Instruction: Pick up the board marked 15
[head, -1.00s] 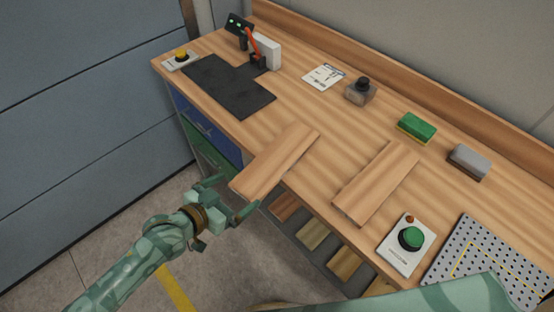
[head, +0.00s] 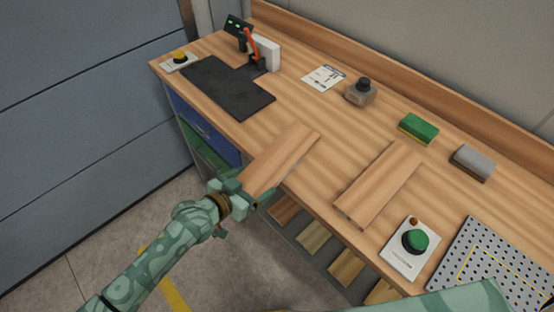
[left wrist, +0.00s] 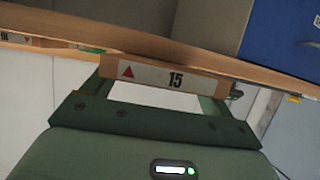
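The board marked 15 (head: 283,158) lies on the bench with its near end sticking out over the front edge. In the left wrist view its end face (left wrist: 165,76) carries a white label with 15 and a red triangle. My left gripper (head: 245,188) is at this overhanging end, its fingers spread towards the board's two sides. The fingertips are partly hidden, so contact is unclear; I see no clear grip. My right gripper is out of view; only part of my right arm shows at the lower right.
A second board (head: 380,184) lies to the right. Beyond it are a green-button box (head: 410,247) and a perforated plate (head: 492,268). A black mat (head: 230,90), a paper card (head: 323,78), a green block (head: 418,128) and a grey block (head: 472,162) lie on the bench. More boards (head: 314,235) sit below.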

